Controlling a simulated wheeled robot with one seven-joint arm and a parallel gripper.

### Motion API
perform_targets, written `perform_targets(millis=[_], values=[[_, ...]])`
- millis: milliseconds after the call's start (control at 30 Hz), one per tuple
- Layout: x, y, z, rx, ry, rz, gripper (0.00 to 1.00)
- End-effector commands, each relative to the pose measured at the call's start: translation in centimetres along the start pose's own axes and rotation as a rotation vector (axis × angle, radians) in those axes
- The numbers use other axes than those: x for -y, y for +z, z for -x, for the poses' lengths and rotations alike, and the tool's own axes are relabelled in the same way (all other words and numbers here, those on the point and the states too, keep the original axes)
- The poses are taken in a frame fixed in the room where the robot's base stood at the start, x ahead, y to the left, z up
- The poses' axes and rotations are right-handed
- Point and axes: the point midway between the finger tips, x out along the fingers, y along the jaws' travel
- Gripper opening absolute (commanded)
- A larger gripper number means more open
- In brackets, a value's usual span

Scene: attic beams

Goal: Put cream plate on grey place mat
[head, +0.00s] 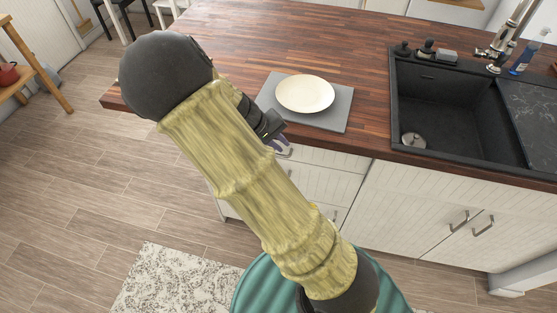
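The cream plate (305,93) lies flat on the grey place mat (337,117), on the wooden counter near its front edge. The plate sits on the upper middle part of the mat, and a margin of mat shows around it. My gripper (281,142) is partly hidden behind my own arm, just in front of the counter edge, below and left of the mat. It looks apart from the plate. Its fingers are too small and covered to tell whether they are open or shut.
The wooden counter (325,48) is clear behind and left of the mat. A black sink (445,100) with a tap (512,30) and a blue bottle (524,57) is at the right. White drawers and cupboards (400,205) stand below. A patterned rug (170,280) lies on the floor.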

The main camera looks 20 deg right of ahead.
Motion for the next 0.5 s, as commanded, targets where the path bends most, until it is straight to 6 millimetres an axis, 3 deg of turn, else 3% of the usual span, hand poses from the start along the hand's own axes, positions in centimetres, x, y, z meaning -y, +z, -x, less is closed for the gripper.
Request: perform_targets(millis=[167,500], values=[[0.8,3.8,0.9,-0.011,-0.244,-0.059,0.13],[1.1,9.7,6.4,-0.175,-0.520,-0.144,0.13]])
